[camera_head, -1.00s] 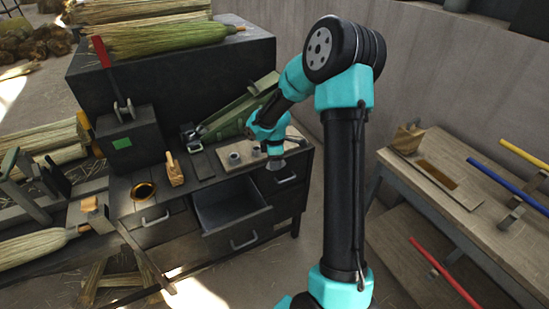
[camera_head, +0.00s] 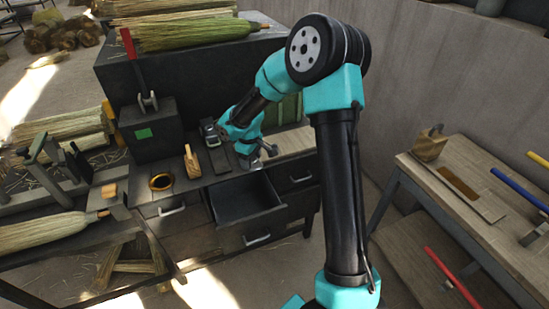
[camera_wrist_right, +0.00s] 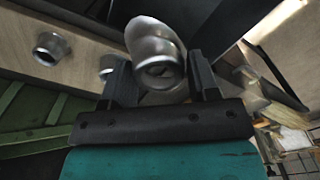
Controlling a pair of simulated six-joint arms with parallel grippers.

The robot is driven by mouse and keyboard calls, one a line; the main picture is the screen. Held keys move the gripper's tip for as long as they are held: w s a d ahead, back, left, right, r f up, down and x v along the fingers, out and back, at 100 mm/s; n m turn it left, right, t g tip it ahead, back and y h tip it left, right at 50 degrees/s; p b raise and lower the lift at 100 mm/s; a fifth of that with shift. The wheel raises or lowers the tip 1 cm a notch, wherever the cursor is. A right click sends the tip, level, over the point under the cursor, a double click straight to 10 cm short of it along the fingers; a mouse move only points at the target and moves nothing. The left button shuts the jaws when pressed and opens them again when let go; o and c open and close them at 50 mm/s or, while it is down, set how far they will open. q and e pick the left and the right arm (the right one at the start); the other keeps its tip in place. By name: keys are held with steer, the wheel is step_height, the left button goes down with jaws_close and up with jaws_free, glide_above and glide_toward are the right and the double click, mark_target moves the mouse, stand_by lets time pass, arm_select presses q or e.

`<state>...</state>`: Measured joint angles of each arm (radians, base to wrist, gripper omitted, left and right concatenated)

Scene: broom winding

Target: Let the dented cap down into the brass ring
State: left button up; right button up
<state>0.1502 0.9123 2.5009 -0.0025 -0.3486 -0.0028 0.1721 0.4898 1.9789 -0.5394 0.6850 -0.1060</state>
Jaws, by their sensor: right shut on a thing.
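My right gripper (camera_wrist_right: 158,72) is shut on a silvery metal cap (camera_wrist_right: 155,42) with a bulging, uneven body, seen close in the right wrist view. In the head view the right gripper (camera_head: 263,156) is over the bench, behind the open drawer; the cap is too small to make out there. The brass ring (camera_head: 161,182) lies on the dark bench top further left, its middle dark, well apart from the gripper. My left gripper is not in view.
Two other metal caps, one (camera_wrist_right: 51,48) larger in view, one (camera_wrist_right: 107,66) partly hidden, stand on a pale board (camera_wrist_right: 80,52). A wooden block (camera_head: 192,163) stands between ring and gripper. A drawer (camera_head: 245,203) is open in front. A dark box (camera_head: 150,135) stands behind the ring.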

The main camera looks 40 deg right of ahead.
steer(key=w+a+r+m, duration=0.1)
steer(key=w+a+m, duration=0.1)
steer(key=a, duration=0.7)
steer(key=w+a+r+m, duration=0.2)
steer(key=a+m, duration=0.3)
steer(key=a, duration=0.5)
steer(key=shift+w+a+r, duration=0.2)
steer(key=shift+w+r, duration=0.05)
steer(key=shift+w, duration=0.1)
steer(key=shift+a, duration=0.1)
